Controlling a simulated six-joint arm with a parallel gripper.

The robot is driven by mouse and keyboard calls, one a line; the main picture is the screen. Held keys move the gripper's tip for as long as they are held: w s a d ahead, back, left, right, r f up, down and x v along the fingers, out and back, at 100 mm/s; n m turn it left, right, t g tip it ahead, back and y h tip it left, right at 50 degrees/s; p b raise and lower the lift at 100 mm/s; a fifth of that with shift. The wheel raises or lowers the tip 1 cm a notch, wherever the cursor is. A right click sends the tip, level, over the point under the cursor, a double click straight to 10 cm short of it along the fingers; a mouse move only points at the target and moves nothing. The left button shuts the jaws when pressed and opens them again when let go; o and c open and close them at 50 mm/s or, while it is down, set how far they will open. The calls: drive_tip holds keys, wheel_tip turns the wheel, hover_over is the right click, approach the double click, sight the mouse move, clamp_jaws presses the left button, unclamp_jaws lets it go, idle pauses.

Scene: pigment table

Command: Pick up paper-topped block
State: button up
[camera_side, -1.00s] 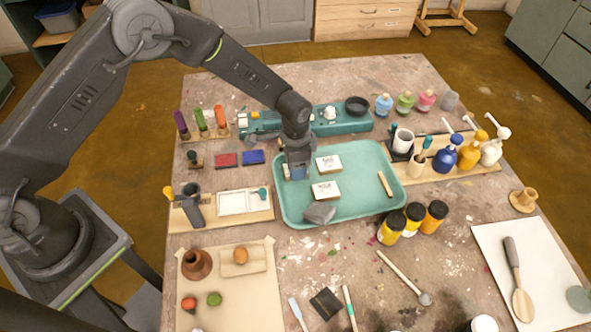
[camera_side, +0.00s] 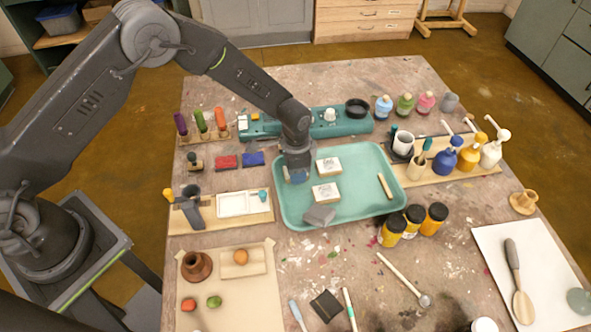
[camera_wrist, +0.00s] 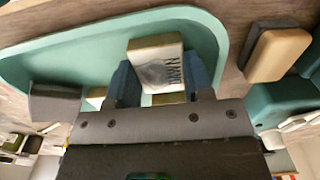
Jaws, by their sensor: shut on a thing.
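My gripper (camera_side: 297,178) is low over the left part of the teal tray (camera_side: 345,218). In the wrist view its blue fingers (camera_wrist: 162,84) are closed around a paper-topped block (camera_wrist: 158,68), a wooden block with a printed pale top. This block is mostly hidden behind the gripper in the side view. I cannot tell whether it touches the tray floor. Two other paper-topped blocks, a rear one (camera_side: 328,166) and a front one (camera_side: 326,193), lie in the tray to the right of my gripper.
A grey lump (camera_side: 318,215) lies at the tray's front edge, and a thin wooden stick (camera_side: 385,186) at its right. A teal box (camera_side: 345,125) stands behind the tray. Red (camera_side: 226,161) and blue (camera_side: 253,158) blocks lie to the left. Dark-lidded jars (camera_side: 413,220) stand at the front right.

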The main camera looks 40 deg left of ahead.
drive_tip(key=shift+r, duration=0.45)
drive_tip(key=r, duration=0.3)
drive_tip(key=shift+a+r, duration=0.4)
drive_tip(key=s+a+r, duration=0.2)
drive_tip(key=a+r, duration=0.4)
drive_tip(key=a, duration=0.4)
drive_tip(key=shift+m, duration=0.3)
drive_tip(key=w+a, duration=0.1)
drive_tip(key=w, duration=0.3)
drive_tip(key=w+a+f, duration=0.1)
drive_tip(key=w+a, duration=0.1)
drive_tip(key=w, duration=0.3)
drive_tip(key=w+a, duration=0.1)
drive_tip(key=w, duration=0.3)
drive_tip(key=shift+w+a+f, duration=0.2)
drive_tip(key=shift+w, duration=0.1)
drive_tip(key=shift+f, duration=2)
drive_tip(key=shift+f, duration=0.25)
drive_tip(key=shift+f, duration=0.25)
drive_tip(key=shift+f, duration=0.6)
